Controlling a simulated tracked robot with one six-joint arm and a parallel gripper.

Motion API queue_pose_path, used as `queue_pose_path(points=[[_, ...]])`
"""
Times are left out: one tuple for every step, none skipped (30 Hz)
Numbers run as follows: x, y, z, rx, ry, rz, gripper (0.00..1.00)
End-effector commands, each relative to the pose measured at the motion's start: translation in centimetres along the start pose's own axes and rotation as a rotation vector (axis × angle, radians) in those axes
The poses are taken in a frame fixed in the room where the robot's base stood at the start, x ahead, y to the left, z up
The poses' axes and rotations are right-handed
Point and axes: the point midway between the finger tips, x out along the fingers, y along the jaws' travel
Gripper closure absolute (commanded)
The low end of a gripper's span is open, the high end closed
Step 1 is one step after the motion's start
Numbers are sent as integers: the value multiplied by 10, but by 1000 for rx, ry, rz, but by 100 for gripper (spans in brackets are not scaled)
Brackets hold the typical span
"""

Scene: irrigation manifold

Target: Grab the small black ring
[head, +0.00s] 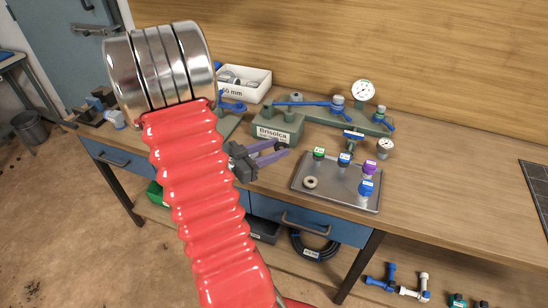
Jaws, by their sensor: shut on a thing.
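My gripper (282,148) has a dark grey body and two purple fingers. It comes out from behind my red arm, over the bench left of the metal tray. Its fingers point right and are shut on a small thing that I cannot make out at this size. I do not clearly see a small black ring anywhere else. A pale tan ring (310,183) with a dark hole lies at the tray's left front corner, apart from my fingers. My red sleeve and metal joint hide part of the bench's left side.
The metal tray (334,198) holds several fittings with green, blue and purple caps. Behind are a green Brisolca block (277,131), a manifold with blue levers, a gauge (363,91) and a white bin (243,89).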

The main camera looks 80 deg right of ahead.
Motion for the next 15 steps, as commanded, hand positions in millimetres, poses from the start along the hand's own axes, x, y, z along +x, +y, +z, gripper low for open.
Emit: queue_pose_path(points=[[-1, 0, -5, 3, 0, -1, 87], [-1, 0, -7, 2, 0, -1, 87], [-1, 0, -9, 2, 0, -1, 87], [-2, 0, -10, 1, 0, 0, 87], [-2, 0, -12, 1, 0, 0, 87], [-2, 0, -13, 0, 0, 0, 87], [-2, 0, -13, 0, 0, 0, 87], [-2, 0, -13, 0, 0, 0, 87], [-2, 0, -14, 0, 0, 0, 87], [-2, 0, -14, 0, 0, 0, 87], [-2, 0, -14, 0, 0, 0, 87], [-2, 0, -14, -1, 0, 0, 87], [-2, 0, -14, -1, 0, 0, 87], [-2, 0, -14, -1, 0, 0, 87], [-2, 0, -13, 0, 0, 0, 87]])
